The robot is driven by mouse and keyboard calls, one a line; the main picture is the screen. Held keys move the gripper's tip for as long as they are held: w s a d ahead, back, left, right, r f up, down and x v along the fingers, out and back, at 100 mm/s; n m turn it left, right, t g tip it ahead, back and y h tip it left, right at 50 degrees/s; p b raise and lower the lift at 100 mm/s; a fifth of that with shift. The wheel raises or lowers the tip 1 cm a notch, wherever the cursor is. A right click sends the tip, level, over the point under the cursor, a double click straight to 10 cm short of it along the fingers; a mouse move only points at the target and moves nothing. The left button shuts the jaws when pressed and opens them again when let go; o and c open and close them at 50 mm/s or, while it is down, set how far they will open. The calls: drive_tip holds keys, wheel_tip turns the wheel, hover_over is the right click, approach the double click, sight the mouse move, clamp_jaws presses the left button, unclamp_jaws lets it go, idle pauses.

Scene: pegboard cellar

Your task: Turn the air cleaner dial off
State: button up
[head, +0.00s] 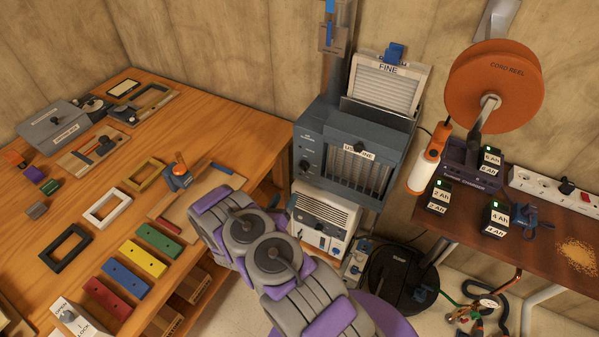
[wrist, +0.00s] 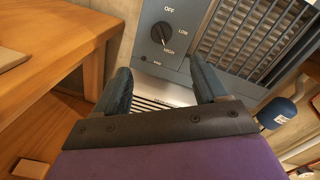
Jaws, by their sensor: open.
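The air cleaner (head: 309,150) is a blue-grey box with a slatted front, standing beyond the wooden bench. Its dark round dial (head: 304,165) is on the left of its front. In the wrist view the dial (wrist: 161,34) has OFF above it, LOW to its right and HIGH below. Its pale pointer mark appears turned down toward HIGH. My gripper (wrist: 160,65) is open and empty, its two dark fingers apart just below the dial in the picture, not visibly touching it. In the head view my arm largely hides the gripper.
A white slatted heater-like box (head: 322,213) stands under the air cleaner. The wooden bench (head: 215,145) is close on the left. An orange cord reel (head: 500,75) and a brown shelf with battery packs (head: 495,217) are on the right.

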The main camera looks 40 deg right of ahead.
sight(302, 169)
drive_tip(key=b+x, duration=0.1)
drive_tip(key=x, duration=0.7)
drive_tip(key=b+x, duration=0.2)
drive_tip(key=x, duration=0.5)
drive_tip(key=shift+d+f, duration=0.2)
drive_tip(key=shift+d, duration=0.3)
drive_tip(key=shift+a, duration=0.1)
drive_tip(key=shift+a, duration=0.1)
drive_tip(key=shift+c, duration=1.3)
drive_tip(key=shift+s+r, duration=0.1)
drive_tip(key=c, duration=0.8)
